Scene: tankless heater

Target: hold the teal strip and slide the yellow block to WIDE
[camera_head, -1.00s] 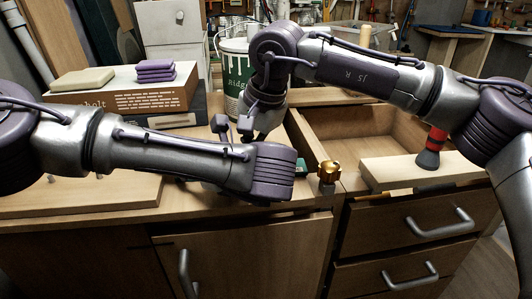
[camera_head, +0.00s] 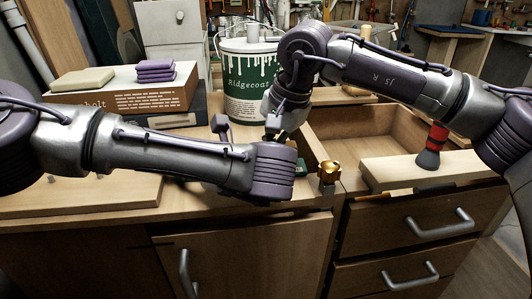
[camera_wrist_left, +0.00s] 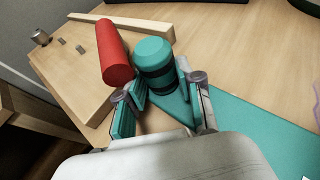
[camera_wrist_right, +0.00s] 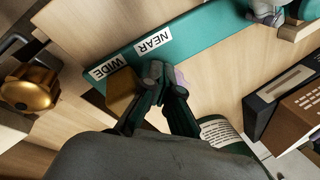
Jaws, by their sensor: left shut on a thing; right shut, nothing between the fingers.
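The teal strip (camera_wrist_right: 215,38) lies flat on the bench with white NEAR and WIDE labels; it also shows in the left wrist view (camera_wrist_left: 265,130). A green end of it (camera_head: 302,166) peeks past my left arm in the head view. The yellow block (camera_wrist_right: 120,90) sits at the strip's edge beside the WIDE label, partly covered by my right finger. My right gripper (camera_wrist_right: 167,80) is shut and empty, right beside the block; contact is unclear.
A brass knob (camera_head: 328,173) stands beyond the strip's WIDE end. A paint can (camera_head: 250,85) and a box (camera_head: 120,90) stand behind. A red cylinder (camera_wrist_left: 115,52) lies near my left gripper.

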